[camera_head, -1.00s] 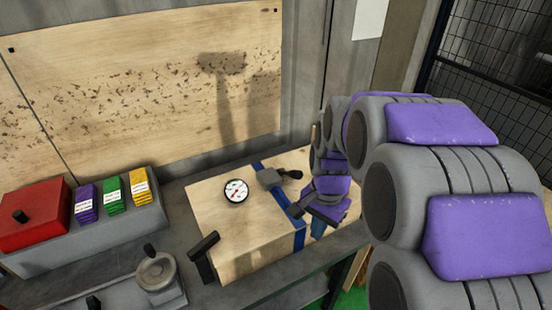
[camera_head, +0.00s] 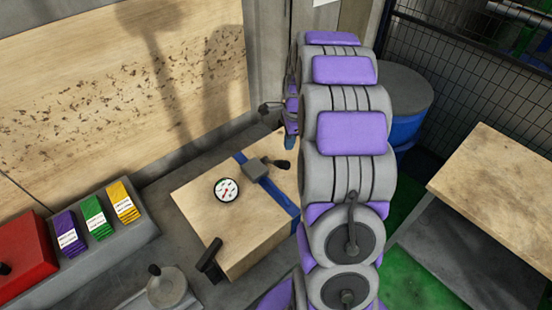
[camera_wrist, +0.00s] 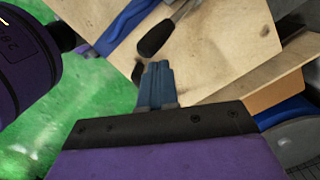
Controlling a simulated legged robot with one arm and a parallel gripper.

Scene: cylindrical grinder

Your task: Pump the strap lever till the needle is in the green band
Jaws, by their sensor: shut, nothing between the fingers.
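The wooden crate (camera_head: 205,225) stands on the grey bench with a blue strap (camera_head: 283,202) across it. On the strap sits a grey buckle (camera_head: 255,168) with a black-handled lever (camera_head: 282,164); the handle also shows in the wrist view (camera_wrist: 156,38). The round white gauge (camera_head: 227,189) lies on the crate left of the strap. Its needle looks red, but its place against any green band is too small to tell. My gripper (camera_head: 290,143) is shut and empty beyond the lever. In the wrist view its blue fingertips (camera_wrist: 158,70) are together, apart from the handle.
A dark handle (camera_head: 210,260) stands at the crate's front left. Purple, green (camera_head: 96,217) and yellow card stacks and a red box (camera_head: 22,262) are at left. A wooden-topped table (camera_head: 500,190) and blue drum (camera_head: 405,128) stand right, over green floor.

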